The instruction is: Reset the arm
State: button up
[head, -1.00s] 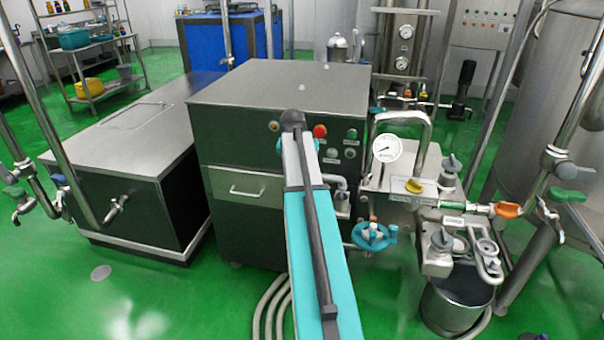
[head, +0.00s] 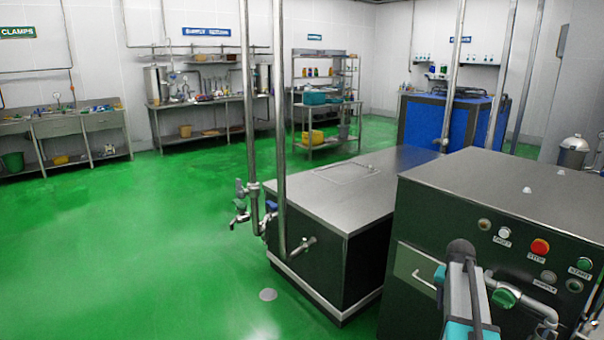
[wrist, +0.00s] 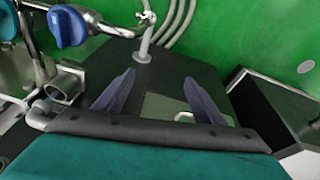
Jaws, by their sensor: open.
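My gripper (wrist: 158,93) shows in the wrist view with its two dark fingers spread apart and nothing between them. Behind the fingers is the dark front of the machine cabinet, with part of its pale drawer panel (wrist: 166,105) visible. I cannot tell how far the fingertips are from it. In the head view my arm is at the bottom right, in front of the dark cabinet (head: 420,255); the fingers are not visible there.
A blue valve handle (wrist: 67,25) and pipes lie at the wrist view's upper left. A low steel-topped tank (head: 335,190) stands left of the cabinet, with upright pipes (head: 279,130) before it. Green floor (head: 150,230) is clear at left. Benches (head: 205,100) line the back wall.

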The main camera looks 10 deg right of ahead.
jog(key=s+a+f+n+g+y, duration=0.15)
jog(key=s+a+f, duration=0.35)
jog(key=a+f, duration=0.8)
jog(key=s+a+f+n+g, duration=0.25)
jog(key=s+a+f, duration=0.25)
jog(key=a+f, duration=0.75)
jog(key=s+a+f+n+g, duration=0.1)
jog(key=s+a+f, duration=0.3)
jog(key=s, duration=0.5)
jog(key=s+a+f+n+g, duration=0.1)
jog(key=s+a+f, duration=0.3)
jog(key=s, duration=0.5)
jog(key=s+a+f+n+y, duration=0.1)
jog(key=s+a+f+n, duration=0.2)
jog(key=s+a, duration=0.3)
jog(key=s+f, duration=0.1)
jog(key=s, duration=0.2)
jog(key=shift+s+n+g, duration=0.15)
jog(key=shift+n+g, duration=0.15)
jog(key=shift+g, duration=0.1)
